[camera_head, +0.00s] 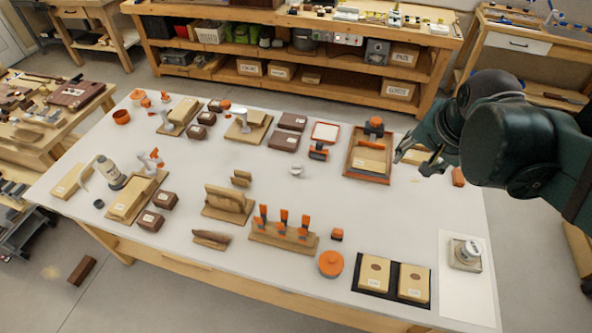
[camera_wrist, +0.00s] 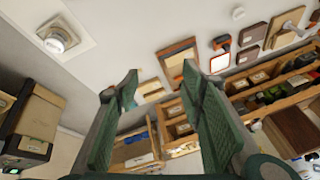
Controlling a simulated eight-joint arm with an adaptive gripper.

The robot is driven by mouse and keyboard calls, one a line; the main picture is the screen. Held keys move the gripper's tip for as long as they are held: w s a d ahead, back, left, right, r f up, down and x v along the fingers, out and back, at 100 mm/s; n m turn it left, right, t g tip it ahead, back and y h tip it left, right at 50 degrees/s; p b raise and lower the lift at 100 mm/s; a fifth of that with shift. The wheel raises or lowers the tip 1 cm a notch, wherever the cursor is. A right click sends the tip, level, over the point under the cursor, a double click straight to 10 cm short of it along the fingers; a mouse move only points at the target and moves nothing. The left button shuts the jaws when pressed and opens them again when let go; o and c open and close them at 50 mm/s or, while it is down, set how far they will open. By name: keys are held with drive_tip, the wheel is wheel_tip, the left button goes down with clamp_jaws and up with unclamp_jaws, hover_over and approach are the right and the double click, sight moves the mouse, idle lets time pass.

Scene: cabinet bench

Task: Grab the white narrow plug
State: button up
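A small white piece (camera_head: 296,170), which looks like the white narrow plug, stands alone on the middle of the light table. It also shows small at the top of the wrist view (camera_wrist: 238,12). Its exact shape is too small to tell. My gripper (camera_head: 428,160) is above the table's right side, well to the right of the white piece and apart from it. In the wrist view my gripper (camera_wrist: 160,74) has its two green fingers spread wide, with nothing held between them.
A wooden tray (camera_head: 348,170) with an orange block stands just left of my gripper. A square-based white and metal piece (camera_head: 466,255) sits on a white mat (camera_head: 465,310) at front right. Orange-handled clamps (camera_head: 283,217) stand in front of the white piece. Bare table surrounds it.

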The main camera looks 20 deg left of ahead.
drive_tip(key=w+a+f+m+g, duration=0.2)
drive_tip(key=w+a+f+m, duration=0.1)
drive_tip(key=w+a, duration=0.6)
drive_tip(key=m+g, duration=0.3)
drive_tip(key=m, duration=0.5)
hover_over(297, 165)
drive_tip(key=shift+h, duration=0.4)
wheel_tip(297, 165, down, 22)
drive_tip(key=shift+d+f, duration=0.1)
drive_tip(key=shift+d, duration=0.05)
drive_tip(key=shift+a+f, duration=0.25)
drive_tip(key=shift+f, duration=0.05)
drive_tip(key=shift+f+b, duration=0.3)
drive_tip(key=shift+f, duration=1)
